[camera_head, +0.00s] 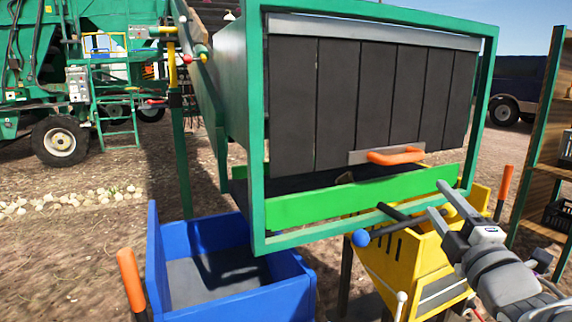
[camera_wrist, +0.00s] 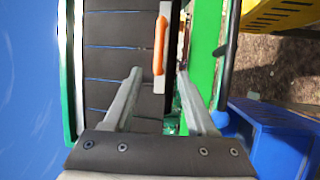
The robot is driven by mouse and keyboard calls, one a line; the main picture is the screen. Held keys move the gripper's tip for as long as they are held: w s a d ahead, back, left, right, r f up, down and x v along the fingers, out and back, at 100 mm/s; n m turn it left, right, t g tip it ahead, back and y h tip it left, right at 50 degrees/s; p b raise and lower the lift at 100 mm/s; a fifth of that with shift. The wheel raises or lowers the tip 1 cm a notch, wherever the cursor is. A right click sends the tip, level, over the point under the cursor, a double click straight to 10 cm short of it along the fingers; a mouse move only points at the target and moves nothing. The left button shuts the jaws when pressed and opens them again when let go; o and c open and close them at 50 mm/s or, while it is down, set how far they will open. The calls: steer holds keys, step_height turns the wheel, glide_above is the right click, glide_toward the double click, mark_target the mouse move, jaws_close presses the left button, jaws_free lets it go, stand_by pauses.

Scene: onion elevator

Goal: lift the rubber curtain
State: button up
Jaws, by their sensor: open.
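The rubber curtain (camera_head: 345,95) hangs as several black strips inside a green frame, with a grey bar across its top. An orange handle (camera_head: 396,156) on a grey plate is fixed at its lower edge. My gripper (camera_head: 437,198) is open and empty, below and to the right of the handle, apart from it. In the wrist view, the curtain (camera_wrist: 110,60) fills the left middle. The orange handle (camera_wrist: 160,45) appears ahead of the fingertips, in line with the gap between my two fingers (camera_wrist: 159,73).
A bright green board (camera_head: 350,197) crosses the frame below the curtain. A blue bin (camera_head: 235,275) stands below left, and a yellow container (camera_head: 410,265) stands under the frame near my arm. A blue ball-ended lever (camera_head: 361,238) sticks out there. Wooden shelves (camera_head: 540,140) stand at right.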

mark_target(406, 160)
steer(key=w+r+p, duration=0.1)
steer(key=w+p, duration=0.1)
steer(key=w, duration=0.3)
steer(key=w+r+p, duration=0.1)
steer(key=w+p, duration=0.2)
steer(key=w, duration=0.3)
steer(key=w+d+r+p, duration=0.1)
steer(key=w+p, duration=0.1)
steer(key=w, duration=0.4)
steer(key=shift+p, duration=0.4)
steer(key=shift+c, duration=0.4)
jaws_close()
steer(key=shift+r, duration=0.1)
stand_by(0.5)
